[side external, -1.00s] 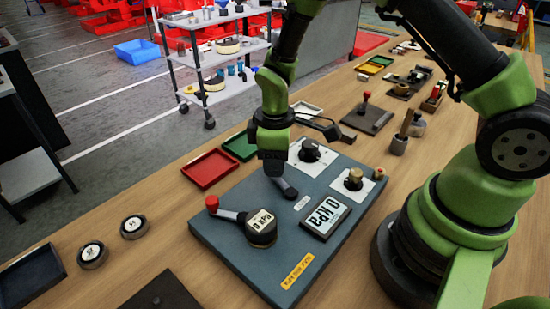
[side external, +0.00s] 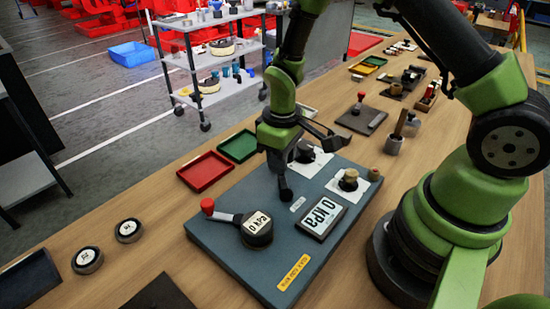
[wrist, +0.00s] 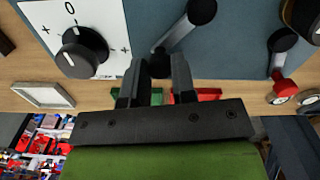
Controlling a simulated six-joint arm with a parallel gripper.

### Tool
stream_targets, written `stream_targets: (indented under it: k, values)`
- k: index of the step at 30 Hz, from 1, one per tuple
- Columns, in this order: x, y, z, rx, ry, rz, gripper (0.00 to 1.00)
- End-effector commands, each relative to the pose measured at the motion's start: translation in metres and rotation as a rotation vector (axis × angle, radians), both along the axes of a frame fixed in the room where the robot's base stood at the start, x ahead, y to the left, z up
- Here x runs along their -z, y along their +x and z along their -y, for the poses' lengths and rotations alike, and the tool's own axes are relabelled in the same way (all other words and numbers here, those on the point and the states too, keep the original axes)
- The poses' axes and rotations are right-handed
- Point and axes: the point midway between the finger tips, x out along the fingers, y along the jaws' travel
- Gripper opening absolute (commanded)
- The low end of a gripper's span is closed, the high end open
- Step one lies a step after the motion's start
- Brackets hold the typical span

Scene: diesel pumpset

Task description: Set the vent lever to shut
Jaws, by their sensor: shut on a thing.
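A short dark lever (side external: 286,186) sits on the blue-grey panel (side external: 225,235), likely the vent lever; its small label is too small to read. In the wrist view, its round pivot (wrist: 201,11) is at the top and its arm (wrist: 178,37) slants down to my jaws. My gripper (side external: 280,165) is shut on the lever's free end, and the fingers (wrist: 158,70) show on either side of it. The fingers hide part of the lever in the side view.
A rectangular 0 kPa display (side external: 322,215), a black knob (side external: 304,152) and a brass-coloured knob (side external: 349,178) share the panel. Red (side external: 206,171) and green (side external: 239,146) trays lie behind it.

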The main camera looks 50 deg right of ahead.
Motion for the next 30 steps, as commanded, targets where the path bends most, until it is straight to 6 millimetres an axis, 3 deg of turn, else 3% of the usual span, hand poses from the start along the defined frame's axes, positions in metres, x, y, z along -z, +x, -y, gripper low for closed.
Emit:
stream_targets:
  k: [15, 30]
  values:
    - [-0.001, -0.018, 0.014, 0.429, 0.000, 0.001, 0.01]
    - [-0.001, -0.026, 0.017, 0.578, 0.000, 0.001, 0.01]
